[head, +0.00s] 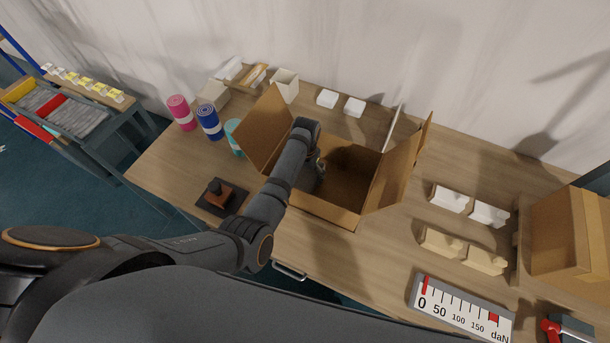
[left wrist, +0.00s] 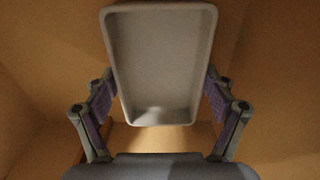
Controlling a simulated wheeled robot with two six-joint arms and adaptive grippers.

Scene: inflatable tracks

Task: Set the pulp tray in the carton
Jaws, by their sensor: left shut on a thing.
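The open carton (head: 325,209) stands on the table with its flaps raised. My left arm reaches over its left side, and my left gripper (head: 318,166) is down inside the opening, partly hidden by the arm. In the left wrist view, the left gripper (left wrist: 160,98) is shut on the pale grey pulp tray (left wrist: 160,60), with one finger on each side. Brown cardboard of the carton (left wrist: 45,75) surrounds the tray there. I cannot tell whether the tray touches the carton's floor. The tray does not show clearly in the head view. My right gripper is not in view.
Pink (head: 180,112) and blue (head: 209,121) rolls stand left of the carton. A dark block with a brown handle (head: 217,193) lies at front left.

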